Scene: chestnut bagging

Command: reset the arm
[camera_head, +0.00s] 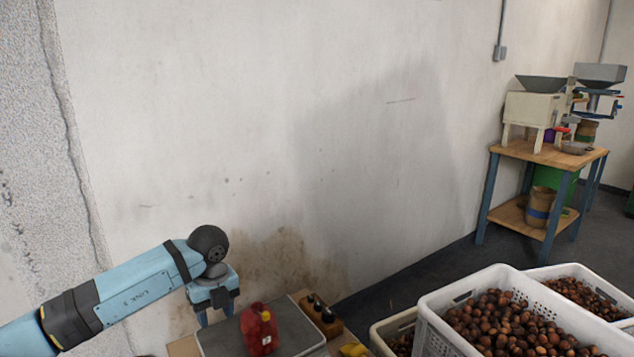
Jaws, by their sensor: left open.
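My left arm reaches in from the left edge. My left gripper (214,311) points down at the lower left, just left of a red bag, and is open with nothing seen between its fingers. My right gripper is not in view.
The grey plate (303,332) lies on a table, beside a small wooden holder (330,325) with dark knobs. A yellow object (354,350) is at the bottom edge. White crates (432,329) of chestnuts stand at lower right. A wooden bench (520,151) bears machines behind.

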